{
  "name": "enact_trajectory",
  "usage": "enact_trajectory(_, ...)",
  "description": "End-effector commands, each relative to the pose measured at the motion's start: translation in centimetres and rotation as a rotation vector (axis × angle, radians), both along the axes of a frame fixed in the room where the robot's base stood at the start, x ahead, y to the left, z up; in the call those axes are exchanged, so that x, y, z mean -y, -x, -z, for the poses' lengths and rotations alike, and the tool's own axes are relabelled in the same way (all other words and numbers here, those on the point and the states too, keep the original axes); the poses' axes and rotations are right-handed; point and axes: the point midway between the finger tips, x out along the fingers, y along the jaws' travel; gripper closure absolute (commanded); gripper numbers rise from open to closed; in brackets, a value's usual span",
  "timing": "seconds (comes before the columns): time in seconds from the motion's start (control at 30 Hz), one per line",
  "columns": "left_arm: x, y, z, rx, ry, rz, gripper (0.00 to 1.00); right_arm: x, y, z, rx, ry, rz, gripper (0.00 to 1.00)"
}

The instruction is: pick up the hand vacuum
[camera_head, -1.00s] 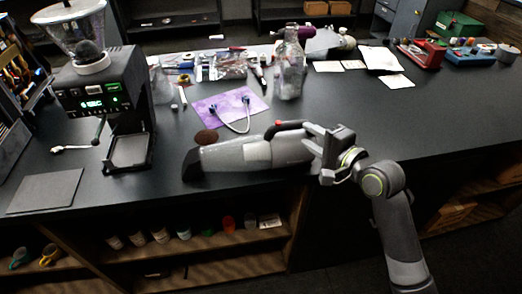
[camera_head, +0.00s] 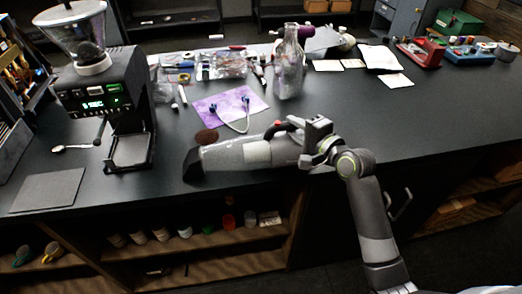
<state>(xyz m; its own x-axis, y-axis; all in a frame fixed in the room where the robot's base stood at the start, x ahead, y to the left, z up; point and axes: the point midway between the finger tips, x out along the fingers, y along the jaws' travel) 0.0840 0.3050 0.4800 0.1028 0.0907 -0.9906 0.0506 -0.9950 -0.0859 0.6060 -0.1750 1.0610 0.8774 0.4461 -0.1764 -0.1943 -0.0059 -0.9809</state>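The hand vacuum (camera_head: 235,156) lies on its side along the front edge of the dark counter, its dark nozzle to the left. It has a grey and pale body and a red patch near its handle end on the right. My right gripper (camera_head: 296,132) is at that handle end, with its fingers over the handle. The fingers and hand hide most of the handle, and I cannot tell whether they are closed on it. My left gripper is not in view.
A coffee grinder (camera_head: 124,92) stands at the left. A purple cloth (camera_head: 218,108) with a looped cable lies behind the vacuum, and a dark round patch (camera_head: 206,137) lies close to it. A glass bottle (camera_head: 289,70) stands behind. The counter right of my arm is clear.

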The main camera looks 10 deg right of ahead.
Motion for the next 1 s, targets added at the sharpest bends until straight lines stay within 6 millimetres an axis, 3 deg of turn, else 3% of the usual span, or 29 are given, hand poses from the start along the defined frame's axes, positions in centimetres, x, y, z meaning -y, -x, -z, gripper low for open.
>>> enact_trajectory(0.03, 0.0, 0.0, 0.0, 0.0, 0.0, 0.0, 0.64, 0.0, 0.0, 0.0, 0.0, 0.0, 0.0, 0.83)
enact_trajectory(0.17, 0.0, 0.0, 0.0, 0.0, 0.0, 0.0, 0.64, 0.0, 0.0, 0.0, -0.001, 0.0, 0.0, 1.0)
enact_trajectory(0.57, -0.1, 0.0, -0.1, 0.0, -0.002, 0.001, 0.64, -0.1, 0.0, -1.0, 0.009, -0.005, -0.001, 1.0)
enact_trajectory(1.0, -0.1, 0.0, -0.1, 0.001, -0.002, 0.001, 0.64, -0.1, 0.0, -8.2, 0.014, -0.003, -0.002, 1.0)
